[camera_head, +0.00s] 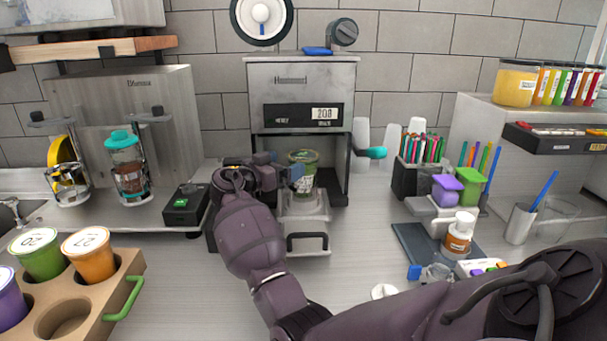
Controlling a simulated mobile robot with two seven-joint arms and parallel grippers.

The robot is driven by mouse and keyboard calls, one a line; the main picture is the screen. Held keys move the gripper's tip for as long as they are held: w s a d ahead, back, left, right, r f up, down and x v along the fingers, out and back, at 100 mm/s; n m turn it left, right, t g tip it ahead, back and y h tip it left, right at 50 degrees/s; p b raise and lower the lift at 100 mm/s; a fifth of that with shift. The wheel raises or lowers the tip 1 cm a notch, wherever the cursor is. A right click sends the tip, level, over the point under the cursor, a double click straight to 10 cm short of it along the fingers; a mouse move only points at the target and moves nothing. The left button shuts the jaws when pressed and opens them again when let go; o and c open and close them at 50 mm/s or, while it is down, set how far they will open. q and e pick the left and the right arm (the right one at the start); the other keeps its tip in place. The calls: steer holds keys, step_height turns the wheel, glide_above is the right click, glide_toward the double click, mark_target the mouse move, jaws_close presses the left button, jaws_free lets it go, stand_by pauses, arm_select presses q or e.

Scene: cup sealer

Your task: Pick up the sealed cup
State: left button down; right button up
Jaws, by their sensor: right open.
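The cup (304,178), clear with green contents and a green top, stands upright on the pulled-out tray (312,209) of the cup sealer (302,84). My right gripper (291,177) is at the cup's left side, its fingertips close to the cup wall. It is open; whether a finger touches the cup I cannot tell. My right wrist and forearm hide part of the tray's left side. My left gripper is not in view.
A cardboard cup carrier (121,283) with several lidded cups is at the front left. A small black scale (187,204) stands left of my right wrist. A pen holder (417,179), stamps and a small bottle (459,234) stand to the right. The counter right of the sealer is partly clear.

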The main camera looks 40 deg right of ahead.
mark_target(293, 159)
steer(key=shift+d, duration=0.8)
steer(key=shift+w+d+r+p, duration=0.1)
steer(key=shift+d+p, duration=0.3)
steer(key=shift+d, duration=0.15)
steer(key=d+p, duration=0.1)
steer(key=d, duration=0.2)
steer(key=shift+w+d, duration=0.1)
steer(key=shift+d, duration=0.4)
steer(key=c, duration=1.1)
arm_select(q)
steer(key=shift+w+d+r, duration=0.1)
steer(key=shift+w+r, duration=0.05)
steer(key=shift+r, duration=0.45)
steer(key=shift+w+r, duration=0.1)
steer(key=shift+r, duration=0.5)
arm_select(e)
steer(key=shift+c, duration=0.5)
